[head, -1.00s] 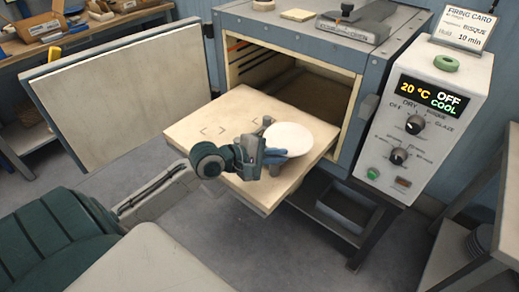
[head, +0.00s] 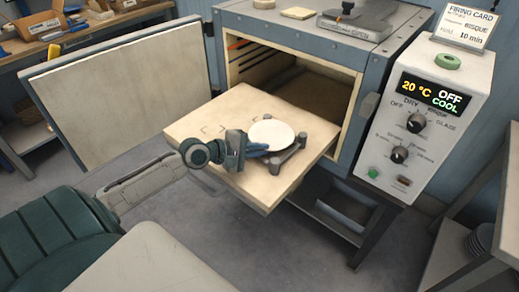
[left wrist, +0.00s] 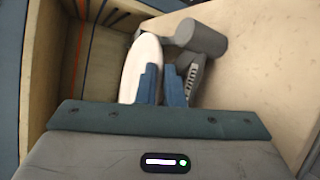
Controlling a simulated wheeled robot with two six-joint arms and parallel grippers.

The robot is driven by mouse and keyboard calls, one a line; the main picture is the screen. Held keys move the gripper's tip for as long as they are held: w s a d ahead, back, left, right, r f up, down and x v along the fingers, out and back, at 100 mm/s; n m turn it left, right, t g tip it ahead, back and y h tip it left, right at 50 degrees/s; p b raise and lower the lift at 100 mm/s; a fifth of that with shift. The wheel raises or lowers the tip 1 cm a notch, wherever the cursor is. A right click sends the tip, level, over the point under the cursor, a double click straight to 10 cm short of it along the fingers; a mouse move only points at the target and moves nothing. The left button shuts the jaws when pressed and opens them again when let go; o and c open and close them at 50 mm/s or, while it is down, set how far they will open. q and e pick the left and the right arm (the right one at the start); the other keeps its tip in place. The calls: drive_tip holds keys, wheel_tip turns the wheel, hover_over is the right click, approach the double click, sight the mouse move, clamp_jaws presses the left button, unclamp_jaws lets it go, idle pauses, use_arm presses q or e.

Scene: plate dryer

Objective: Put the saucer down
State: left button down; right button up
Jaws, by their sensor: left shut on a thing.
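The white saucer (head: 272,133) lies nearly level over a grey stand with short posts (head: 290,156) on the pulled-out kiln shelf. My left gripper (head: 257,148) is shut on the saucer's near left rim. In the left wrist view the saucer (left wrist: 141,62) shows as a narrow pale oval by the blue fingers (left wrist: 162,86), with a grey post (left wrist: 201,38) of the stand beside it. I cannot tell whether the saucer touches the stand. My right gripper is not in view.
The pale shelf (head: 215,122) has free room to the left, with corner marks on it. The kiln chamber (head: 310,92) is open behind, and its door (head: 120,98) stands open at left. The control panel (head: 428,105) is at right, reading 20 °C, OFF, COOL.

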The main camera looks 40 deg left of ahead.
use_arm(q)
drive_tip(key=shift+f, duration=0.1)
drive_tip(key=c, duration=1.6)
unclamp_jaws()
drive_tip(key=shift+o, duration=0.2)
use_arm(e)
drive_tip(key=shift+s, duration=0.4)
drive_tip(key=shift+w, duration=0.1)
